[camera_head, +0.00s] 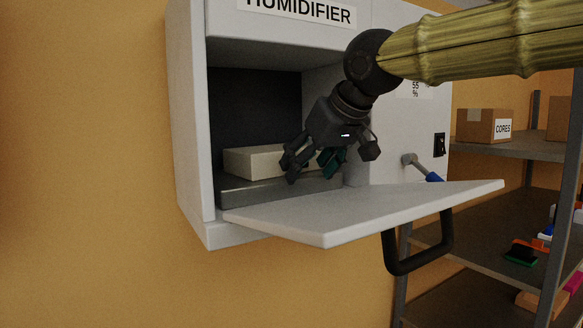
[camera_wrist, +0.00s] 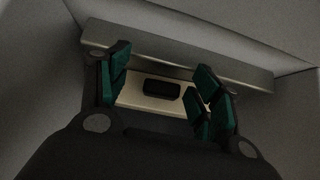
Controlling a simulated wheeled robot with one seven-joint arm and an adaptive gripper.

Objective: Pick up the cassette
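The cassette appears to be the cream, box-shaped block (camera_head: 252,162) lying on a grey ledge inside the open humidifier (camera_head: 188,120). In the wrist view the cream block (camera_wrist: 135,93) shows a dark rectangular patch on its face and lies between my fingers. My gripper (camera_head: 312,168) is at the cabinet opening, in front of the block's right part. Its green-padded fingers (camera_wrist: 163,98) are spread apart, one on each side of the block. I cannot tell whether any finger touches it. The gripper hides the block's right end in the head view.
The humidifier's door (camera_head: 365,213) is folded down below the opening, with a black handle (camera_head: 418,262) beneath. Cabinet walls close in around my gripper. A blue-and-grey lever (camera_head: 421,168) and a black switch (camera_head: 439,145) are to the right. Shelves (camera_head: 500,148) hold boxes farther right.

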